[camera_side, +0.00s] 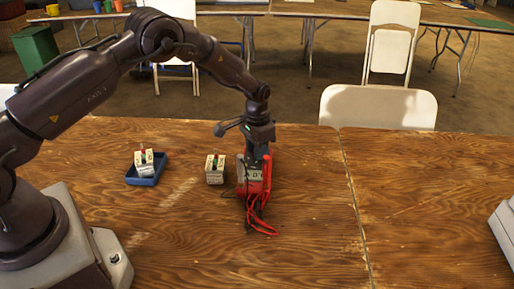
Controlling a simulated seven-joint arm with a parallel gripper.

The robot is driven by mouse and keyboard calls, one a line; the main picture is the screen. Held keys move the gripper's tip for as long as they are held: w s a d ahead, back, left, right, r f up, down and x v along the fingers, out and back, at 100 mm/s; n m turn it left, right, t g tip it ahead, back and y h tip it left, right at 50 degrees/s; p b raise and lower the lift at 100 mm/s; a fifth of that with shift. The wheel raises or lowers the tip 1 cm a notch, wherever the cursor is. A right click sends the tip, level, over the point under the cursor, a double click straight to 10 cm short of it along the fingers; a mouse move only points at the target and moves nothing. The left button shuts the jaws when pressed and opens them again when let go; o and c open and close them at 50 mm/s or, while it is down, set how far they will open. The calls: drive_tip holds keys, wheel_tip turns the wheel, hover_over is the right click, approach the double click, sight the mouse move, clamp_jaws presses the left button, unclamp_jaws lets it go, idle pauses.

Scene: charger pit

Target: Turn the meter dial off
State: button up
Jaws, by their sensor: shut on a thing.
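The meter (252,174) is a red-edged device with a grey face, standing on the wooden table near the middle of the side view. Red leads (260,219) hang from it and lie on the table in front. My gripper (258,156) points down from above and is shut on the upper part of the meter, around where a dial would be. The dial itself is hidden or too small to make out, so its setting cannot be told.
A small pale block with dark and red terminals (215,169) stands just left of the meter. A similar block (144,161) sits in a blue tray (131,177) further left. The table's right half (430,190) is mostly clear. A white object (503,230) stands at the right edge.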

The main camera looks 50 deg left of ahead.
drive_tip(key=n, duration=1)
drive_tip(key=shift+n, duration=0.3)
idle(0.4)
drive_tip(key=o, duration=0.9)
wheel_tip(320, 180, up, 13)
drive_tip(key=shift+r, duration=0.1)
